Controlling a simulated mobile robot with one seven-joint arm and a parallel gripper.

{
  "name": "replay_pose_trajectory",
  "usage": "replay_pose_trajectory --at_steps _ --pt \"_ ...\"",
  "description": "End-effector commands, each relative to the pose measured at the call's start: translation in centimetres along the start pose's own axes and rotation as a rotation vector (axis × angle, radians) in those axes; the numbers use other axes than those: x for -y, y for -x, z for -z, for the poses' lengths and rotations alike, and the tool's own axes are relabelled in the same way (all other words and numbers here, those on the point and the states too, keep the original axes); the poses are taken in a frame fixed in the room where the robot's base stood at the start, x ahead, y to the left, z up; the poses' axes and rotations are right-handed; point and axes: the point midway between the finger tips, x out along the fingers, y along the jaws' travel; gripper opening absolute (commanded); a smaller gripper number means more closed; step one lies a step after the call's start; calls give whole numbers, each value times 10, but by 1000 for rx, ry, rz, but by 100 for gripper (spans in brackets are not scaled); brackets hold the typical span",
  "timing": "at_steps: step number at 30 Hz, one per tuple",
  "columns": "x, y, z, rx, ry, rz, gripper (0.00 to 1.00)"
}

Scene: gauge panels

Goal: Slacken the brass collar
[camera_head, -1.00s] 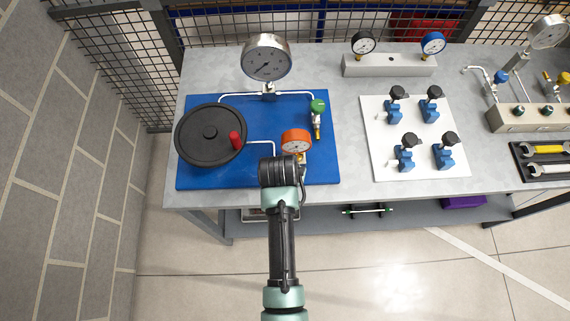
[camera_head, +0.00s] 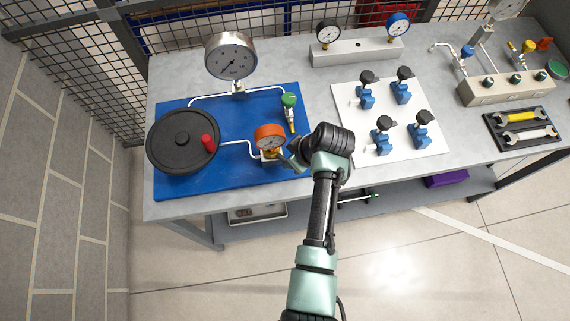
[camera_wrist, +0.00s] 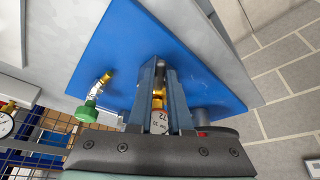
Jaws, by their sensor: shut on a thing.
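The brass collar (camera_head: 270,153) sits under the small orange-rimmed gauge (camera_head: 270,137) near the front right of the blue board (camera_head: 215,180). In the wrist view the brass collar (camera_wrist: 158,93) shows between my two fingers, with the gauge (camera_wrist: 160,122) behind it, closer to the palm. My gripper (camera_head: 287,157) reaches in from the right, low beside the gauge. In the wrist view my gripper (camera_wrist: 160,70) is shut on the collar. The fingers hide the collar's sides.
A black handwheel (camera_head: 180,140) with a red knob stands left of the gauge. A green-handled valve (camera_head: 289,101) stands behind it, and a large gauge (camera_head: 231,58) at the back. A white panel of blue valves (camera_head: 410,145) lies to the right.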

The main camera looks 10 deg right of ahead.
Motion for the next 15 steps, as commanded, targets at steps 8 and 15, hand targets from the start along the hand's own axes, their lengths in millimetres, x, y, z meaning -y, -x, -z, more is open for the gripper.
replay_pose_trajectory --at_steps 8,15 --pt "-17 -3 1 -1 200 78 0" --pt "-24 -3 3 1 313 125 0"
